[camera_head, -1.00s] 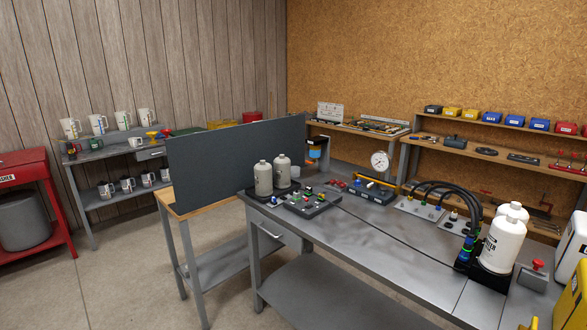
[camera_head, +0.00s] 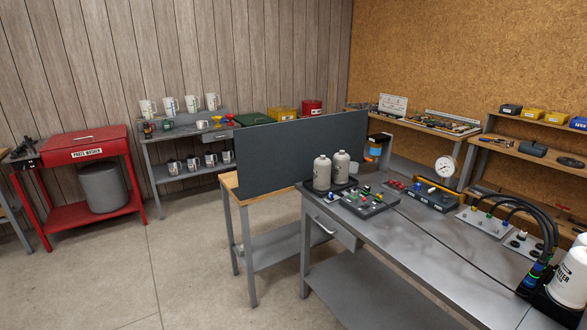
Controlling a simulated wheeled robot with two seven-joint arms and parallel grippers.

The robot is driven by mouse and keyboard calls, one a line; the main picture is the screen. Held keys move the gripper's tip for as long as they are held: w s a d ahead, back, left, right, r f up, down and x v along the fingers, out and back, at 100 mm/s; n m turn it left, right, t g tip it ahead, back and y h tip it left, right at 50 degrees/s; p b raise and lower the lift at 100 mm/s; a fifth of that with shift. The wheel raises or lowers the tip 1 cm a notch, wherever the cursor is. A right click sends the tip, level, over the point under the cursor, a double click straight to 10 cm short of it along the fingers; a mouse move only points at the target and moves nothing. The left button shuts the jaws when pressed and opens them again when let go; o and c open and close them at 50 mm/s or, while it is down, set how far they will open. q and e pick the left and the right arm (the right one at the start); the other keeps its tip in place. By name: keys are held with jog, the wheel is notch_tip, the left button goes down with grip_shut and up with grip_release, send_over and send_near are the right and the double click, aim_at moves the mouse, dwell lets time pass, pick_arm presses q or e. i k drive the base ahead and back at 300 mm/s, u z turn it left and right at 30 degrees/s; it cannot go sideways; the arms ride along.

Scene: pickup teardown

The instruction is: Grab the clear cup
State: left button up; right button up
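I cannot make out for certain which thing is the clear cup. A small pale, cup-like shape (camera_head: 356,168) stands on the grey workbench (camera_head: 400,235), just right of two beige bottles (camera_head: 331,171), partly hidden by them. Several whitish jugs (camera_head: 170,105) with markings stand on the top of the grey shelf unit at the back left. Several smaller pale mugs (camera_head: 193,163) with dark parts stand on its lower shelf. Neither of my grippers is in view.
A dark upright panel (camera_head: 300,153) on a wooden-topped table blocks part of the back. A red parts washer (camera_head: 85,147) with a grey drum (camera_head: 103,188) stands at left. Black hoses (camera_head: 515,215) and a white bottle (camera_head: 570,275) are at right. The concrete floor (camera_head: 150,265) at front left is clear.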

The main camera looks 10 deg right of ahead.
aim_at(353, 169)
jog(key=u, duration=0.7)
jog(key=i, duration=6.95)
jog(key=z, duration=2.95)
jog(key=i, duration=2.55)
